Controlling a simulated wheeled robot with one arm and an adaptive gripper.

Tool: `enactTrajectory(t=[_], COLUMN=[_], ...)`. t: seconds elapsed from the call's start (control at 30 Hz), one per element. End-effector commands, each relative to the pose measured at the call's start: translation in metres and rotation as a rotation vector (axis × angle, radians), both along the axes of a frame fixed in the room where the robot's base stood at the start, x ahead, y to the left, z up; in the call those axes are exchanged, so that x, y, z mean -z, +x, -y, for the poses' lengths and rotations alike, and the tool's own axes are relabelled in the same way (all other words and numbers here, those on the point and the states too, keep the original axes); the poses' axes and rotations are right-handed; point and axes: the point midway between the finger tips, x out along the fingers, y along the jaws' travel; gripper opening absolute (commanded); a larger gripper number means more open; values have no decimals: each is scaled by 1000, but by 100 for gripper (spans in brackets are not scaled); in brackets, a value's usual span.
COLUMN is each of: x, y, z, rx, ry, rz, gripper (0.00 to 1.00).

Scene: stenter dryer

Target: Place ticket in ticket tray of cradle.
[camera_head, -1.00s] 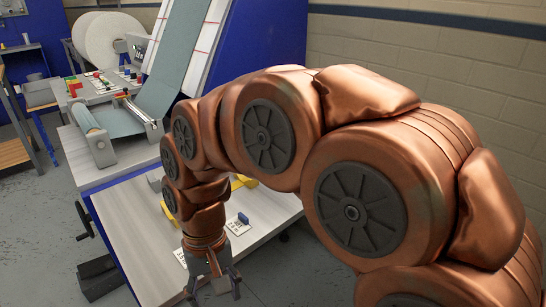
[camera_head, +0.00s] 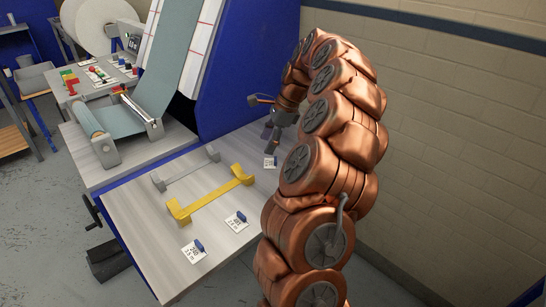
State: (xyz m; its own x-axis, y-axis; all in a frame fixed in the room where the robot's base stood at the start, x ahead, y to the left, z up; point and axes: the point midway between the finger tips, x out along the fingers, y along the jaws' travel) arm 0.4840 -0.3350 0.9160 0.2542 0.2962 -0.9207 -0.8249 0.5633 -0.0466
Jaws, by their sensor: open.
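Three white tickets with printed marks and blue grips lie on the light worktable: one near the front edge (camera_head: 193,252), one to its right (camera_head: 236,222), and one farther back (camera_head: 270,162). A yellow cradle (camera_head: 213,196) and a grey cradle (camera_head: 186,169) lie on the same table; I cannot make out which part is a ticket tray. My gripper (camera_head: 269,136) is open above and just behind the back ticket, apart from it as far as I can tell. It looks empty.
The worktable (camera_head: 150,230) has bare room at its front left. A roller unit with grey-green fabric (camera_head: 120,118) stands behind it, beside a blue machine panel (camera_head: 250,80). A control desk (camera_head: 95,85) is at the back left. A brick wall (camera_head: 450,150) is at the right.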

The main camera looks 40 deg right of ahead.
Motion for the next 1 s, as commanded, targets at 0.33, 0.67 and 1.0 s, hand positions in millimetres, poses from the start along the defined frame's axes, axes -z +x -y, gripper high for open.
enactTrajectory(t=[0.33,0.67,1.0], x=[19,42,82], y=[-16,-9,3], z=[51,45,39], rx=[213,209,208], ry=[28,28,27], rz=[-43,-42,-42], gripper=[62,62,62])
